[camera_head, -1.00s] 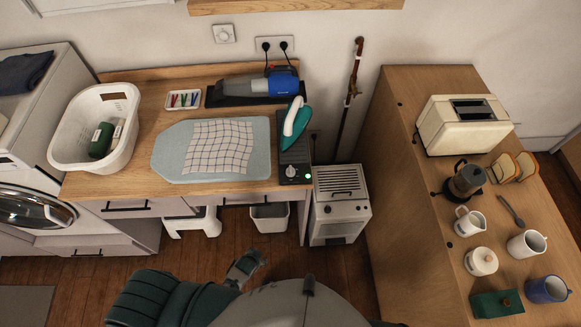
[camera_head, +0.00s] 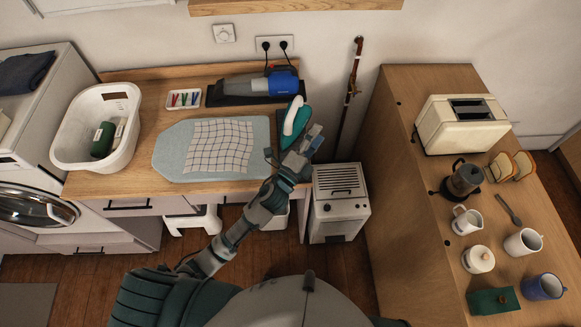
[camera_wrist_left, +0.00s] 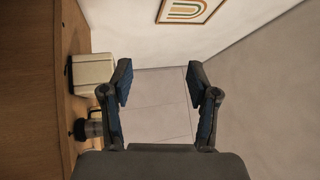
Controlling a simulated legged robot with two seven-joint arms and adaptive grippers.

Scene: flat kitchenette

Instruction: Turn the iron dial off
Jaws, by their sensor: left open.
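The teal and white iron (camera_head: 295,118) rests on its dark base at the right end of the wooden counter. The base's front part, where the dial is, is hidden behind my left gripper (camera_head: 292,150), so I cannot see the dial now. That gripper is above the front of the base; I cannot tell whether it touches anything. In the left wrist view my left gripper (camera_wrist_left: 160,84) is open, with nothing between its fingers. That view shows neither iron nor dial. My right gripper is not in view.
A pale ironing pad (camera_head: 172,150) with a checked cloth (camera_head: 219,146) lies left of the iron. A handheld vacuum (camera_head: 262,84) sits behind. A white heater (camera_head: 340,203) stands on the floor at right. A toaster (camera_head: 463,124) stands on the right counter.

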